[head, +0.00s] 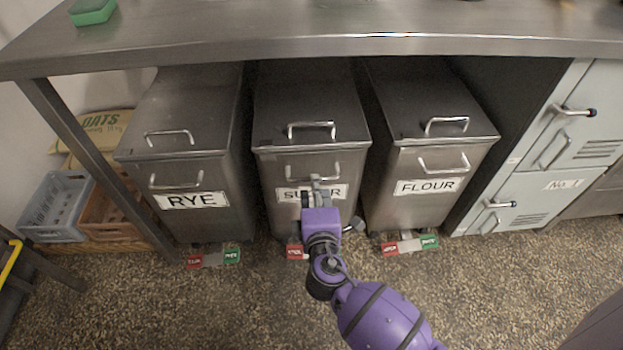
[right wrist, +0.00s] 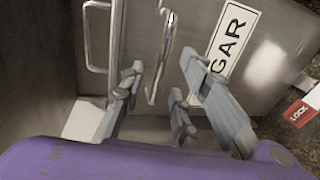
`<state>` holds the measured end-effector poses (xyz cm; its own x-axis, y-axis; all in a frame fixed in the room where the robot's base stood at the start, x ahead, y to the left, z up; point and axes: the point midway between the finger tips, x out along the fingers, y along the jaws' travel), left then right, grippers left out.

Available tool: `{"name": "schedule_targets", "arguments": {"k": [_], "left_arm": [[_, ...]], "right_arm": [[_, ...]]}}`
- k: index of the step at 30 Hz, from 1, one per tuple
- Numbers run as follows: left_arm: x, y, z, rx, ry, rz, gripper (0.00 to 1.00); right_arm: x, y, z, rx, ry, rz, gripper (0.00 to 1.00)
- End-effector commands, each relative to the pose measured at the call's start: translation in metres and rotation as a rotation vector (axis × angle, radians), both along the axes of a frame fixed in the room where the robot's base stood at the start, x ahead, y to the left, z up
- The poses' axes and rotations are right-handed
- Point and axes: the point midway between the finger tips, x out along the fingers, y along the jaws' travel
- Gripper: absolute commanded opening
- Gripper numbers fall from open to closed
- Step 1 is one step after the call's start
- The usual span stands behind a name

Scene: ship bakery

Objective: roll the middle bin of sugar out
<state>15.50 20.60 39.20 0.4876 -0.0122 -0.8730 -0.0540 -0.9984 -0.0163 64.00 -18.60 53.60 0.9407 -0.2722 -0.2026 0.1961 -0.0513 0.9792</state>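The middle bin (head: 275,135) is steel, with a sloped lid and a label reading SUGAR that my gripper partly covers. It stands under the steel table between two other bins. Its front handle (head: 298,172) shows above the label, and in the right wrist view this front handle (right wrist: 163,50) lies ahead of and between my fingers. My right gripper (head: 316,187) is open at the bin's front; its spread fingers (right wrist: 160,80) show in the wrist view. I cannot tell whether they touch the handle. A red LOCK pedal (head: 295,252) shows at the bin's foot. My left gripper is not in view.
The RYE bin (head: 222,215) stands left and the FLOUR bin (head: 400,205) right, close beside. The steel table (head: 300,35) overhangs all three, with a green sponge (head: 92,11) on it. Crates (head: 55,205) sit left, grey lockers (head: 540,175) right. The speckled floor in front is clear.

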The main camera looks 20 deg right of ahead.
Motion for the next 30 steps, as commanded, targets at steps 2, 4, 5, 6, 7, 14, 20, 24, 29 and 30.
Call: {"name": "schedule_targets", "arguments": {"k": [2,4,5,6,7,14,20,24,29,30], "left_arm": [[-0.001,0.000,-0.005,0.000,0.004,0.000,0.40],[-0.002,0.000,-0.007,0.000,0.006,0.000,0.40],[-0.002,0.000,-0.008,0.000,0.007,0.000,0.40],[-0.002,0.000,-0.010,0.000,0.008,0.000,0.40],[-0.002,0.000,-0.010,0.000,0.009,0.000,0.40],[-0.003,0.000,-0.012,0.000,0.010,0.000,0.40],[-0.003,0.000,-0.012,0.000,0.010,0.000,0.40],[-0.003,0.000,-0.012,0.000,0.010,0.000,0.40],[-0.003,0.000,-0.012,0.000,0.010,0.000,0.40],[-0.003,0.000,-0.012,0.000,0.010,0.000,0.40]], "right_arm": [[0.014,-0.004,-0.005,-0.001,0.000,0.001,0.30],[0.024,-0.007,-0.007,0.000,0.000,0.001,0.30],[0.028,-0.007,-0.008,0.002,0.001,0.002,0.30],[0.032,-0.009,-0.010,0.002,0.002,0.002,0.30],[0.035,-0.009,-0.010,0.002,0.002,0.002,0.30],[0.046,-0.013,-0.012,0.003,0.002,0.002,0.30],[0.046,-0.013,-0.011,0.004,0.002,0.001,0.28],[0.045,-0.013,-0.011,0.004,0.002,0.001,0.10],[0.045,-0.012,-0.011,0.004,0.002,0.001,0.00],[0.045,-0.012,-0.012,0.004,0.002,0.001,0.00]]}}
